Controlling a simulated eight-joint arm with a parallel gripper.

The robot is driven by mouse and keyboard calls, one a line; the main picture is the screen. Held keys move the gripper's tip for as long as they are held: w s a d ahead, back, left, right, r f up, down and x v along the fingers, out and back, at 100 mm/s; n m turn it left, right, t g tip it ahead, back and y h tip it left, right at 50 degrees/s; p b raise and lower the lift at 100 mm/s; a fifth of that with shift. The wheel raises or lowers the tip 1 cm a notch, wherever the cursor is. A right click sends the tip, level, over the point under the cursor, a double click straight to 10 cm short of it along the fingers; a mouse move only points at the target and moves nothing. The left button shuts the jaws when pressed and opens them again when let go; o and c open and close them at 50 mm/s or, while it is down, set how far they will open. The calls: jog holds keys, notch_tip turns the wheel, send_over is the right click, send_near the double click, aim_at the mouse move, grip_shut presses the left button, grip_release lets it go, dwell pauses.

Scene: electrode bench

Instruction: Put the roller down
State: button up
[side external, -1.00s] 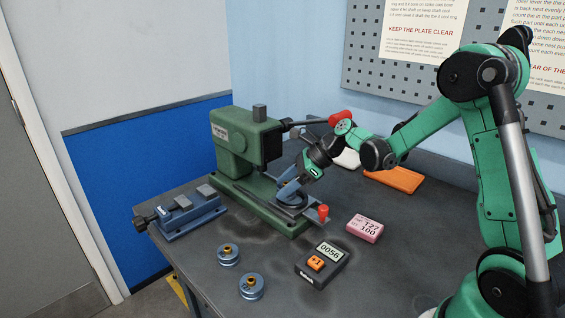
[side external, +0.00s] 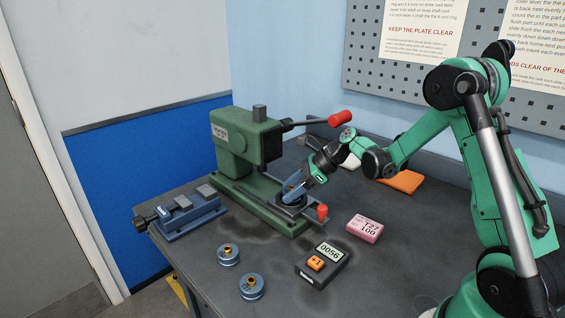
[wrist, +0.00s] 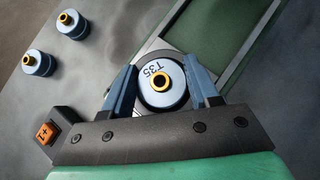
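The roller is a blue-grey disc marked T35 with a brass hub; in the wrist view the roller (wrist: 152,98) sits between my two fingers, which meet its sides. My gripper (side external: 293,186) is shut on it, angled down over the dark round plate (wrist: 146,60) of the green press (side external: 243,142). The roller appears over that plate; whether its underside touches the plate cannot be told. In the side external view the fingers mostly hide the roller.
Two similar rollers (side external: 228,255) (side external: 251,287) stand at the front. A counter box (side external: 320,265) reading 0056, a pink display (side external: 365,228) and an orange tray (side external: 401,181) lie to the right. A blue vise (side external: 182,214) is left. The press lever's red knob (side external: 340,118) is above my wrist.

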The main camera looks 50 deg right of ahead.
aim_at(290, 188)
jog(key=shift+s+a, duration=0.1)
jog(key=shift+s, duration=0.05)
jog(key=v, duration=0.5)
jog(key=shift+r, duration=0.45)
jog(key=shift+s+a+r+n, duration=0.15)
jog(key=shift+r+n, duration=0.1)
jog(key=shift+n, duration=0.25)
jog(key=s+a+r+n+h, duration=0.1)
jog(key=s+a+n+h, duration=0.2)
jog(key=n, duration=1)
jog(key=s+a+r+n+h, duration=0.2)
jog(key=s+a+n, duration=0.5)
jog(key=n, duration=0.6)
jog(key=shift+s+a+r+t+h, duration=0.15)
jog(key=shift+a+r+t+h, duration=0.15)
jog(key=shift+a+h, duration=0.3)
